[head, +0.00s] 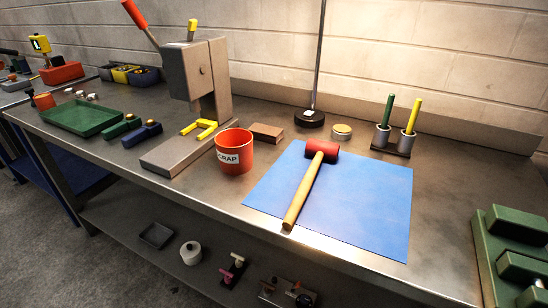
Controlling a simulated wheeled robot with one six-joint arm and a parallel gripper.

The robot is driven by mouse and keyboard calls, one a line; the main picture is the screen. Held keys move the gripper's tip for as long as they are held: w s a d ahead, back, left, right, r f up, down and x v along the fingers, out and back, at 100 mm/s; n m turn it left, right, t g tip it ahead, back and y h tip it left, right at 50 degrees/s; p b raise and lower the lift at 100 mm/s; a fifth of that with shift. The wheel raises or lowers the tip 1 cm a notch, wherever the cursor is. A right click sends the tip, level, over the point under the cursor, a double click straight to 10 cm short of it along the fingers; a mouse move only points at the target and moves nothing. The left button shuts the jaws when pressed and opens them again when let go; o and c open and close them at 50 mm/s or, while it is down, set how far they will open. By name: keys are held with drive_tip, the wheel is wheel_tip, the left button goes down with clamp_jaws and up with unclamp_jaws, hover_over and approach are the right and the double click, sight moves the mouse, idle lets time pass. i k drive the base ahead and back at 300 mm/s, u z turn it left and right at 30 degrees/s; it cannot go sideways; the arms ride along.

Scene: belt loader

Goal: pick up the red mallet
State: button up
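The red mallet (321,150) lies on the blue mat (364,201) on the metal bench. Its red head is toward the back edge of the mat, and its wooden handle (302,196) runs toward the front, down and slightly left, with its end near the mat's front edge. Nothing covers the mallet. My gripper is not in view.
The red scrap cup (234,153) stands left of the mat, beside a grey press (203,85). Behind the mat are a lamp base (310,118), a small round tin (341,132) and a marker holder (396,143). A green fixture (516,255) stands at right.

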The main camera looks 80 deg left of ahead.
sight(320, 150)
drive_tip(key=u, duration=2.2)
drive_tip(key=k, duration=0.65)
drive_tip(key=u, duration=0.45)
drive_tip(key=i, duration=1.6)
drive_tip(key=z, duration=0.35)
